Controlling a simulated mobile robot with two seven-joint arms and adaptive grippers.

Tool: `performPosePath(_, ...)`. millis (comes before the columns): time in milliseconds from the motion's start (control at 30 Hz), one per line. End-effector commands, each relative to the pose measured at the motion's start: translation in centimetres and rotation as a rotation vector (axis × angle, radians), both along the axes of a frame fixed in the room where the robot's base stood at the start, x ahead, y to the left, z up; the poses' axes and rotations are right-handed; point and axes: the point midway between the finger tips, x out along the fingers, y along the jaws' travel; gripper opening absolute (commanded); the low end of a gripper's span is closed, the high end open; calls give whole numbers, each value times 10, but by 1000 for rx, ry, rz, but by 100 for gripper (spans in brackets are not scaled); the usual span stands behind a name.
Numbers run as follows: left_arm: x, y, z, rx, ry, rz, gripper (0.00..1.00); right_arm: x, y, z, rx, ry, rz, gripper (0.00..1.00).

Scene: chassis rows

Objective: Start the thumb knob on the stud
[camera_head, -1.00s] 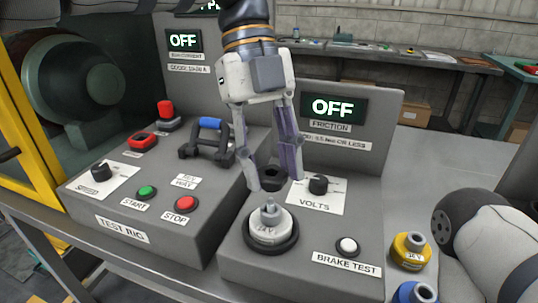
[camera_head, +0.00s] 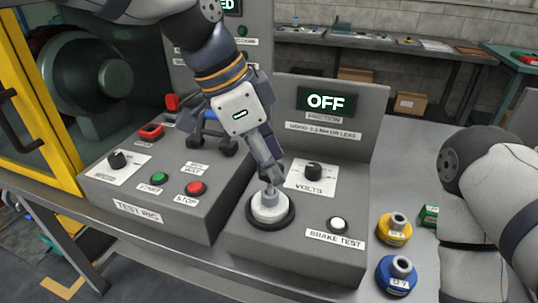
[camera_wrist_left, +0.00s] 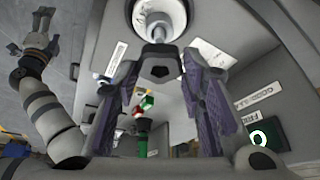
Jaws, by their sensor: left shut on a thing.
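A white round unit (camera_head: 270,208) with a grey upright stud (camera_head: 269,196) sits in a black ring on the brake test box. In the left wrist view the white unit (camera_wrist_left: 158,14) and its stud (camera_wrist_left: 158,33) show at the top. My left gripper (camera_head: 270,180) points down, tips just above the stud. It is shut on a small dark piece, which I take for the thumb knob (camera_wrist_left: 160,72). The fingers mostly hide it in the head view, and I cannot tell whether it touches the stud. My right gripper (camera_wrist_left: 38,35) is small in the left wrist view.
Beside the white unit are the VOLTS dial (camera_head: 314,171) and the white brake test button (camera_head: 338,224). Yellow (camera_head: 394,230) and blue (camera_head: 398,275) units stand to the right. The test rig box (camera_head: 150,208) and a blue-topped handle (camera_head: 211,130) are at left.

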Motion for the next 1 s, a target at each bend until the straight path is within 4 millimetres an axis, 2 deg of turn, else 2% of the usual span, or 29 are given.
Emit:
performPosePath(600,0,-1,-1,0,-1,-4,16,1,0,0,0,-2,0,76)
performPosePath(1000,-1,0,-8,2,0,-5,16,1,0,0,0,-2,0,76)
